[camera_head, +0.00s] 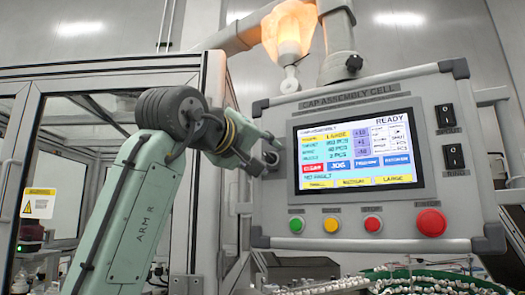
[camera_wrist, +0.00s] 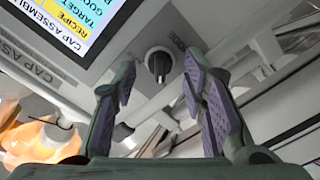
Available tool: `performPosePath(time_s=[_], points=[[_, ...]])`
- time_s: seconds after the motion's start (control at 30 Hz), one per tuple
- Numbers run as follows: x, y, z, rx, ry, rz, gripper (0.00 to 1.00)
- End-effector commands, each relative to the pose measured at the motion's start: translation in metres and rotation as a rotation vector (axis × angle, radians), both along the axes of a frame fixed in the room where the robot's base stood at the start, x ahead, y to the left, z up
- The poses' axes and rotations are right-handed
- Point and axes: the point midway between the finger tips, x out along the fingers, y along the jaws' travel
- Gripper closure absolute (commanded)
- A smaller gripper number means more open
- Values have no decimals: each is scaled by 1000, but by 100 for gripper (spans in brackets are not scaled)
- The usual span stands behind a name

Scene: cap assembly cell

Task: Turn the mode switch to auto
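The mode switch (camera_wrist: 158,64) is a black rotary knob on a round base on the grey control panel, with a partly readable label beside it. In the wrist view it shows between the fingertips of my gripper (camera_wrist: 161,77), a little past them. The fingers are spread apart with purple pads, one on each side of the knob, and I see no contact. In the head view my gripper (camera_head: 266,154) is at the panel's left edge and covers most of the switch. Which mode the knob points to cannot be read.
The control panel (camera_head: 340,232) carries a lit touchscreen (camera_head: 357,155) reading READY. Below are a green button (camera_head: 297,225), a yellow one, a red one and a large red mushroom button (camera_head: 431,222). Two black rocker switches (camera_head: 445,115) sit at right. A glazed enclosure stands left.

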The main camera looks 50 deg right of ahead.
Motion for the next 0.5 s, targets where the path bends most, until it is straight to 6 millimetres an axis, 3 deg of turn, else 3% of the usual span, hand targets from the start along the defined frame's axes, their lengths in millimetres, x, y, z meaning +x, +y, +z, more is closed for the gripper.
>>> performPosePath(time_s=[0.17,0.5], points=[[0,0,0,0,0,0,61],[0,0,0,-1,0,1,84]])
